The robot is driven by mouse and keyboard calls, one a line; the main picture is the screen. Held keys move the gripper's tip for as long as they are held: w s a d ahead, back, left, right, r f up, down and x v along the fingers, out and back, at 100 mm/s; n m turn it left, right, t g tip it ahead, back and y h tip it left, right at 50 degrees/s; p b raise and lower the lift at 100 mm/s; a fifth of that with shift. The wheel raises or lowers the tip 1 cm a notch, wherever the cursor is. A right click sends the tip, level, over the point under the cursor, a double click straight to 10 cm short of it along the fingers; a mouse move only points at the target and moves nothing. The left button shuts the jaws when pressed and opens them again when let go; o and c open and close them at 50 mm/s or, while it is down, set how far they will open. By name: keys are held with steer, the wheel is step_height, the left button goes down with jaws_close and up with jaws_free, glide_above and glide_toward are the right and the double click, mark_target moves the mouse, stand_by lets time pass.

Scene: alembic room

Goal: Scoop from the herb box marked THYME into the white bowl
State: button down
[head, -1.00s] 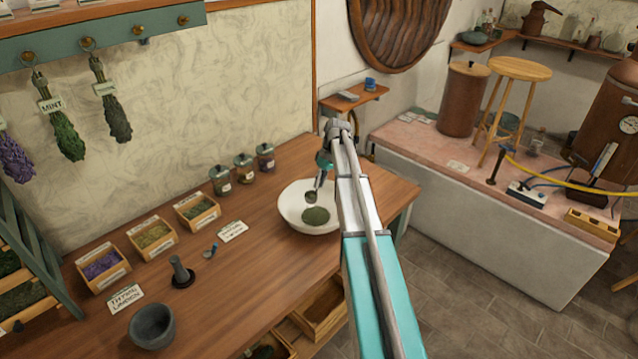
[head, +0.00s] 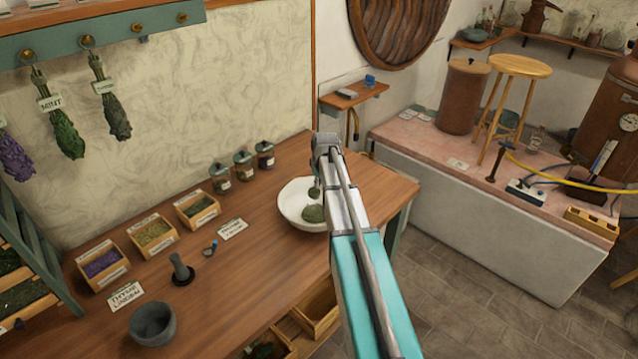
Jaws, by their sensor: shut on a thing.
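The white bowl (head: 293,215) stands on the wooden worktable, partly hidden behind my arm, with a mound of green herb (head: 313,214) in it. My gripper (head: 317,178) is over the bowl, mostly hidden by my arm's wrist, and is shut on a small scoop (head: 314,192). The scoop's dark greenish end hangs just above the mound; I cannot tell if it holds herb. Three herb boxes stand in a row to the left: a dark green one (head: 184,215), a yellow-green one (head: 136,244) and a purple one (head: 87,273). Their labels are too small to read.
Several lidded jars (head: 243,167) stand behind the bowl. The table's right edge lies beyond my arm.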

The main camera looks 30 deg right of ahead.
steer(key=shift+s+f+t+h+b, duration=0.1)
steer(key=shift+f+t+h+b, duration=0.1)
steer(key=shift+t+h+b, duration=0.8)
steer(key=shift+r+t+h+b, duration=0.1)
steer(key=shift+t+h+b, duration=0.65)
steer(key=shift+t+h, duration=0.05)
steer(key=shift+r, duration=0.1)
steer(key=shift+r+p, duration=0.6)
steer(key=shift+r, duration=0.1)
stand_by(0.4)
